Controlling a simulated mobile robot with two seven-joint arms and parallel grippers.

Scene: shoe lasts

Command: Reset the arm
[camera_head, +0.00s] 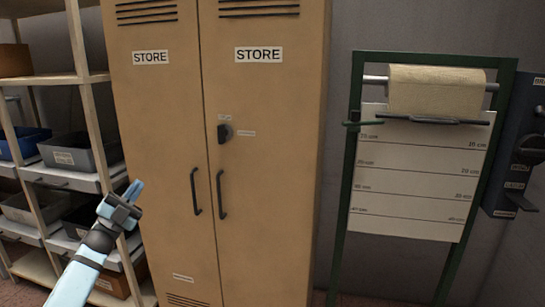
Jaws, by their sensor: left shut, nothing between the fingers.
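My left arm comes in from the lower left, and its light blue gripper (133,192) points up and to the right. The gripper is shut and empty. It is seen in front of the shelf's right post and the left edge of the tan cabinet (265,175); I cannot tell how far it is from either. My right gripper is not in view.
The two-door cabinet is closed, with dark handles (221,194) and a lock knob (225,132). A shelf rack (88,120) with grey and blue bins (22,143) stands left. A green stand (350,150) with a paper roll (435,90) stands right, beside a dark wall unit (520,140).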

